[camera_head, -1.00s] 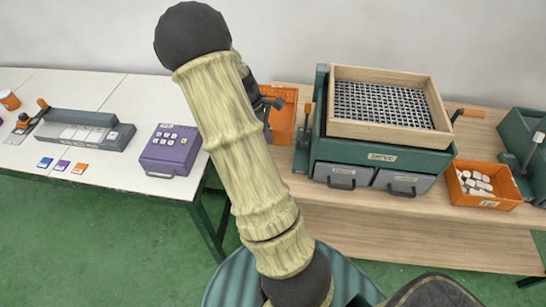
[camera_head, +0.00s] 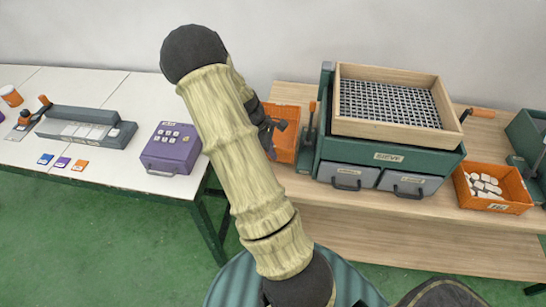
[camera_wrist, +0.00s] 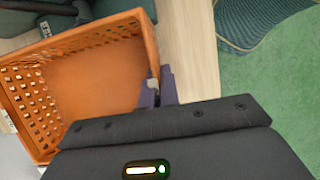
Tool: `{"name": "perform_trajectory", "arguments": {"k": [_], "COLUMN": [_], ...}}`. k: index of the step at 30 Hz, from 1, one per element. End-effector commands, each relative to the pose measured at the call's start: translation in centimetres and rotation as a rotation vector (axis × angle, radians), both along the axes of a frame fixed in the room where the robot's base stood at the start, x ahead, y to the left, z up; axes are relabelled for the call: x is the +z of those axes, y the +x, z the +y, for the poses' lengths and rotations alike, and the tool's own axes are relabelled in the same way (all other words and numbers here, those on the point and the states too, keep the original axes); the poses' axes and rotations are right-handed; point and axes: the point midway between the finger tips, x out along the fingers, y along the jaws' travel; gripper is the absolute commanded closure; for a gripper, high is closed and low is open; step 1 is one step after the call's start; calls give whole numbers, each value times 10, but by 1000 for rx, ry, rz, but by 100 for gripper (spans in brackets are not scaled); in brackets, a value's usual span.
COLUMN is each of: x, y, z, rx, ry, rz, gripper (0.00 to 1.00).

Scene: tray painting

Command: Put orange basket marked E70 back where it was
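An orange basket (camera_head: 287,146) shows partly behind my arm in the head view, over the left end of the wooden table, left of the green sieve machine. In the wrist view the basket (camera_wrist: 95,75) is empty, with slotted walls. My gripper (camera_wrist: 160,88) has its fingers on either side of the basket's right wall and looks shut on it. In the head view my gripper (camera_head: 266,124) is mostly hidden by the arm. I cannot tell whether the basket touches the tabletop. I cannot read an E70 mark on it.
The sieve machine (camera_head: 385,152) stands close right of the basket. A second orange basket (camera_head: 502,205) with pale pieces sits further right. A purple box (camera_head: 171,150) is on the white table at left. A gap separates the tables.

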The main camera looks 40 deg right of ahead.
Motion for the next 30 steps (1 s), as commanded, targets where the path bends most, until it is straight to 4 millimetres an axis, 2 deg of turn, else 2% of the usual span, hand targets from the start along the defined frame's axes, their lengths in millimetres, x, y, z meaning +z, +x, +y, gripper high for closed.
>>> {"name": "perform_trajectory", "arguments": {"k": [11, 19, 30], "x": [-6, -39, -43], "y": [0, 0, 0], "z": [0, -1, -1], "rx": [-1, -2, -2], "ry": [-1, -1, -1], "rz": [-2, 0, -2], "gripper": [100, 100, 100]}}
